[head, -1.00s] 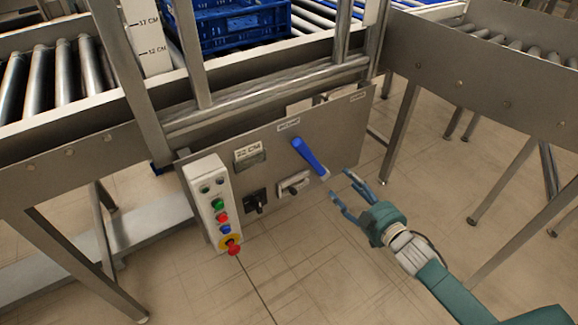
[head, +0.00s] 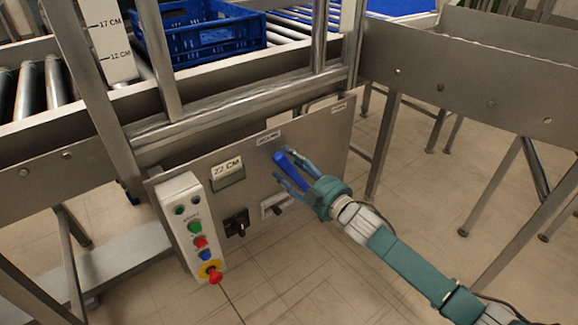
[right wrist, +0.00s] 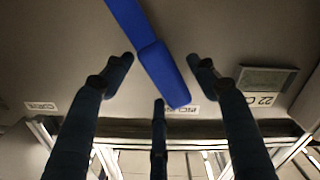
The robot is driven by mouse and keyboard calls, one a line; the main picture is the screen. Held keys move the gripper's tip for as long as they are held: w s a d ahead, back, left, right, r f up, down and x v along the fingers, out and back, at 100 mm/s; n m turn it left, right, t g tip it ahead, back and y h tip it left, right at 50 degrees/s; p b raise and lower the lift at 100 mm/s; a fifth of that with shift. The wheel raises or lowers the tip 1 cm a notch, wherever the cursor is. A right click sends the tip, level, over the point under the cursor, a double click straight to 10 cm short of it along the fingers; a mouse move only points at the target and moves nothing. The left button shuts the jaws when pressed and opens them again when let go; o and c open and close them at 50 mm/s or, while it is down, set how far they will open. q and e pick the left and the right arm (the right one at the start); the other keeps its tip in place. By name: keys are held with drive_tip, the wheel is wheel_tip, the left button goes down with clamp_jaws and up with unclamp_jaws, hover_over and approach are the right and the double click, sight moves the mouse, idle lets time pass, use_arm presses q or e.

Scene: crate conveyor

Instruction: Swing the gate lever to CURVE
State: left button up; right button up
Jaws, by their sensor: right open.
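The blue gate lever (head: 290,170) is on the grey front panel, its upper end just below a small label (head: 268,137). Another small label (head: 338,106) is at the panel's upper right; both are hard to read. My right gripper (head: 292,168) is open, its fingers around the lever's handle. In the right wrist view the lever (right wrist: 160,72) lies between the spread fingers (right wrist: 160,80), with gaps at either side; contact cannot be made out. The gripper and fingers partly hide the lever's lower end in the head view. My left gripper is not in view.
A blue crate (head: 205,35) sits on rollers behind the steel frame. Conveyor legs stand right.

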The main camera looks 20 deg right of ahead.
drive_tip(key=shift+w+a, duration=0.15)
drive_tip(key=shift+w, duration=0.3)
drive_tip(key=shift+c, duration=0.5)
clamp_jaws()
drive_tip(key=shift+r, duration=0.1)
